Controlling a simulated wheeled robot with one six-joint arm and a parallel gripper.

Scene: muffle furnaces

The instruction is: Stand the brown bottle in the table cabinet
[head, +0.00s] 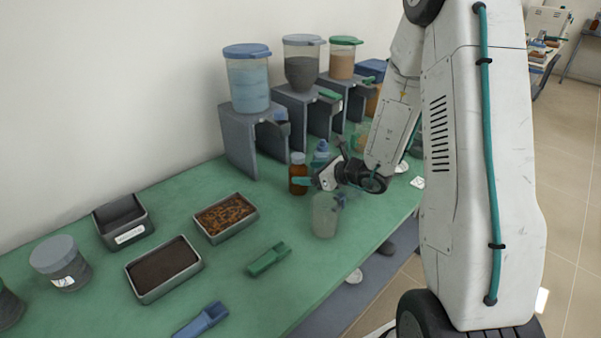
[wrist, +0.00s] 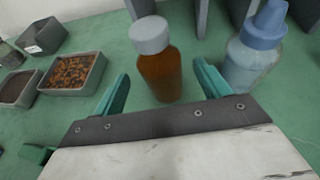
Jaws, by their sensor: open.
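The brown bottle (head: 298,176) with a whitish cap stands upright on the green table, near the middle of the head view. In the wrist view the brown bottle (wrist: 158,70) stands just beyond and between the two teal fingers. My gripper (wrist: 160,88) is open, with one finger on each side of the bottle's line; whether either finger touches it I cannot tell. In the head view my gripper (head: 302,182) reaches in from the right, close to the bottle. I cannot make out the table cabinet.
A blue-capped bottle (wrist: 258,45) stands close to the right finger. A translucent cup (head: 325,215) stands in front of the gripper. Grey dispenser stands (head: 240,150) with lidded containers line the wall. Trays (head: 240,229), a green scoop (head: 268,259) and a blue scoop (head: 203,320) lie left and front.

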